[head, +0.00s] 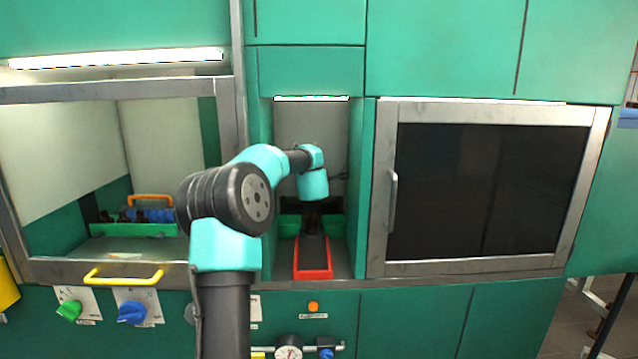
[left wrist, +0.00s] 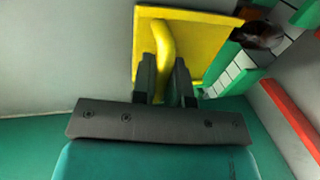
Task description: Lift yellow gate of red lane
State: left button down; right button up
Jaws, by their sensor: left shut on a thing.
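The yellow gate (left wrist: 208,38) shows in the left wrist view as a flat plate with a curved yellow handle (left wrist: 164,45). My left gripper (left wrist: 163,78) is shut on that handle, with its dark fingers on either side of it. In the head view the gripper is a dark, indistinct shape inside the central bay, below the turquoise wrist, and I cannot make out the gate there. The red lane (head: 314,273) shows as a red-edged strip at the front of this bay. A red edge (left wrist: 290,118) also shows at the right of the left wrist view. My right gripper is not in view.
A dark brown bottle (left wrist: 258,36) lies beside the gate near white tiles and green rails. Bay walls (head: 357,200) stand close on both sides. A closed dark-glass door (head: 485,190) is at right.

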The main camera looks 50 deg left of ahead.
pick_arm(q)
jog(key=shift+s+r, duration=0.1)
jog(key=shift+r, duration=0.35)
jog(key=c, duration=1.3)
grip_release()
jog(key=shift+o, duration=0.8)
jog(key=shift+f, duration=0.2)
jog(key=shift+d, duration=0.1)
jog(key=v, duration=1.7)
jog(key=shift+s, duration=0.1)
